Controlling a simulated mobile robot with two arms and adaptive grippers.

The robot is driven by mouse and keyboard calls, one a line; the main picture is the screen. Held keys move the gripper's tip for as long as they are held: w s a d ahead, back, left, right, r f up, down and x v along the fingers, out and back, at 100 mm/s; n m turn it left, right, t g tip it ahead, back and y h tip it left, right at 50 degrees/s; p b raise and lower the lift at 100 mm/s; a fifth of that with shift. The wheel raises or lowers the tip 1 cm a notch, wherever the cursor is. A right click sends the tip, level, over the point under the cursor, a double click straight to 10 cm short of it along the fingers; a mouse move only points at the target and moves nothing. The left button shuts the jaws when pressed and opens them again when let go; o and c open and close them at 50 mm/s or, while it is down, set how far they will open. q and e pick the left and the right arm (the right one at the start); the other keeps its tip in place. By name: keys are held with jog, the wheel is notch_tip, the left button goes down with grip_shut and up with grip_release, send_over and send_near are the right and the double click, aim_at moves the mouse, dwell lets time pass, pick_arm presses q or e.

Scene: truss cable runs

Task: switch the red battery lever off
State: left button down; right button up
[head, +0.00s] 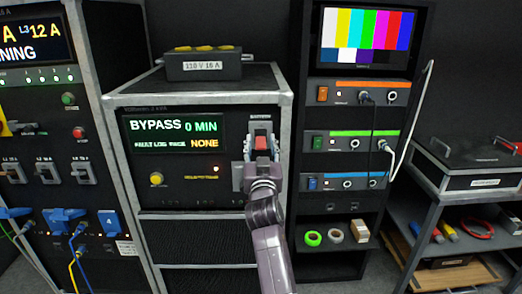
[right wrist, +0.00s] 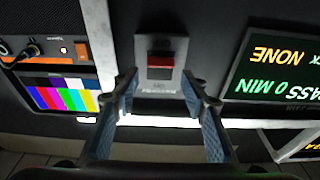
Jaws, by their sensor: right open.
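The red battery lever (head: 262,142) sits on a grey plate on the front of the black cabinet (head: 200,107), right of its display. My right gripper (head: 262,152) is at the lever, its fingers on either side of it in the head view. In the right wrist view, the red lever (right wrist: 160,60) shows on its grey plate ahead of the open fingers (right wrist: 159,85), with nothing between them. Contact with the lever is not visible. The plate's lettering is too small to read surely. My left gripper is not in view.
The display (head: 174,133) reads BYPASS 0 MIN and fault log NONE. A power box (head: 203,68) stands on the cabinet. A rack with a colour-bar screen (head: 367,32) and several cabled units stands right. A shelf cart (head: 430,190) stands farther right, a breaker panel (head: 60,150) left.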

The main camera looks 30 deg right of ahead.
notch_tip(320, 180, up, 8)
jog(key=shift+f, duration=0.1)
dwell(0.6)
